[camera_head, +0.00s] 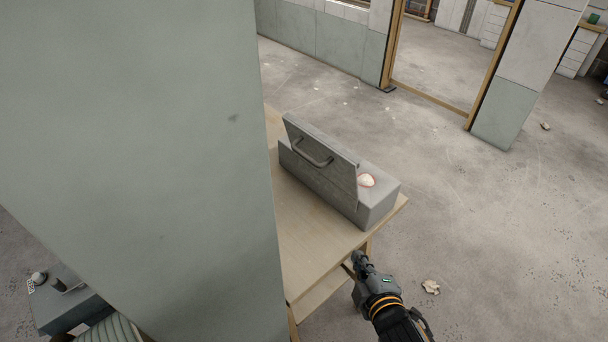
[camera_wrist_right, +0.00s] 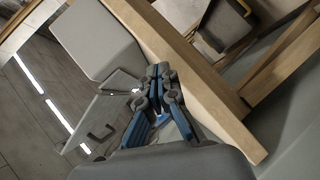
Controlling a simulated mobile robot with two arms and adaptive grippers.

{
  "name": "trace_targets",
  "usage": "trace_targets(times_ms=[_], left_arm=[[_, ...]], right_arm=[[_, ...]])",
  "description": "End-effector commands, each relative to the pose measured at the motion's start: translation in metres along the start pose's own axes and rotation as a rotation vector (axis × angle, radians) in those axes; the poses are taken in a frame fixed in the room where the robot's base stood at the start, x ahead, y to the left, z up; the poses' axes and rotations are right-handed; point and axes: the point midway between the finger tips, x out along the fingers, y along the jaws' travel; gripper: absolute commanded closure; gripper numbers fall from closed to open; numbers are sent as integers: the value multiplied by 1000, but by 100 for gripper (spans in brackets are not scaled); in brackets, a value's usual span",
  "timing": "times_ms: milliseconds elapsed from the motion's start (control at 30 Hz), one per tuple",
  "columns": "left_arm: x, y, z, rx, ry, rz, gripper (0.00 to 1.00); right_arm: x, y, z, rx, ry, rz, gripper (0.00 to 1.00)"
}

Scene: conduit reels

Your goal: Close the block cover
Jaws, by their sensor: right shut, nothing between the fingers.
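The block is a long grey box (camera_head: 379,203) on the wooden table in the head view. Its flat grey cover (camera_head: 338,172) stands raised, steeply tilted, with a bar handle (camera_head: 313,153) on the face towards me. The box also shows in the right wrist view (camera_wrist_right: 95,38), with the cover (camera_wrist_right: 110,112) below it. My right gripper (camera_head: 357,258) is shut and empty, just off the table's near right edge, apart from the box and cover in the head view. Its closed fingers show in the wrist view (camera_wrist_right: 158,72). My left gripper is not in view.
The wooden table (camera_head: 312,238) has bare top in front of the box. A large pale green-grey wall or pillar (camera_head: 130,150) hides its left part. Open floor lies to the right.

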Motion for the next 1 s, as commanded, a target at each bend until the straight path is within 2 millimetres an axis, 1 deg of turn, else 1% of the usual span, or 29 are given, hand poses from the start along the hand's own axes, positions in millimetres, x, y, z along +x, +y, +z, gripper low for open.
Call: trace_targets(times_ms=[33,67,100,200,300,400,533,633,733,1000], left_arm=[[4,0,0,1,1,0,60],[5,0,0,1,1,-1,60],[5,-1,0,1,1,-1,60],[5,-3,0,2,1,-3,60],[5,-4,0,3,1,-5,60],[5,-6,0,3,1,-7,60],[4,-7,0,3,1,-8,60],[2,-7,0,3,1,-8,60],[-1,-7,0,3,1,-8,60],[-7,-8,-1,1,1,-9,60]], right_arm=[[-9,20,-11,-41,23,47,100],[-15,34,-21,-86,45,85,100],[-18,50,-37,-182,86,147,100],[-22,71,-73,-404,174,282,100],[-28,83,-103,-584,240,400,100],[-35,90,-125,-712,283,491,100],[-39,94,-139,-791,308,550,100],[-32,98,-144,-793,308,553,100],[-19,105,-152,-791,308,554,100],[30,124,-179,-788,308,550,100]])
